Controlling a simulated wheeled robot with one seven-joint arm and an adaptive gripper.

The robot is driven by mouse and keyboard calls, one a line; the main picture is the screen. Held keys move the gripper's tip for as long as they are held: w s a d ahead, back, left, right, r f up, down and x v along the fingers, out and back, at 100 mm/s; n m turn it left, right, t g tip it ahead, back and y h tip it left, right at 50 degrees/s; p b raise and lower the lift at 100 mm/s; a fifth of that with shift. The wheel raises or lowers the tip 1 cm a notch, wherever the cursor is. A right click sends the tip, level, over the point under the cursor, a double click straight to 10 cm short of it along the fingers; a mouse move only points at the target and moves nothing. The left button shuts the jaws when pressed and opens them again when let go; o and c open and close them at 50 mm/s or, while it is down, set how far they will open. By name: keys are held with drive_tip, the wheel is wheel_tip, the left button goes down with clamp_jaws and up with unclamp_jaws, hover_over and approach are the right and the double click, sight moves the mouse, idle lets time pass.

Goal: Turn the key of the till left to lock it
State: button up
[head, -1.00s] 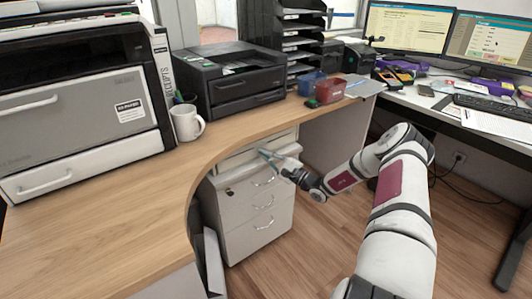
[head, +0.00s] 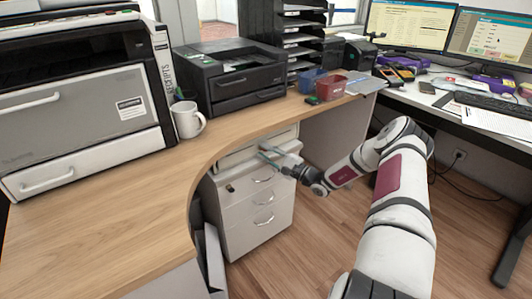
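A pale, shallow drawer front (head: 240,154), which may be the till, sits just under the curved wooden counter. My gripper (head: 267,153) is at this front, with its fingers pointing left towards it. The fingers are small in the head view, and I cannot tell whether they are open or shut. I cannot make out a key; it may be hidden behind the fingers or too small to see. I cannot tell whether the fingers touch the front.
A white drawer cabinet (head: 245,205) with several handles stands below. Wooden counter (head: 120,205) curves above and to the left, carrying a white mug (head: 188,119), a black printer (head: 228,75) and a red bin (head: 329,88). Floor (head: 320,240) right of the cabinet is clear.

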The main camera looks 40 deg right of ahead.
drive_tip(key=shift+s, duration=0.1)
drive_tip(key=v, duration=1.1)
drive_tip(key=shift+s, duration=0.4)
drive_tip(key=shift+d, duration=0.15)
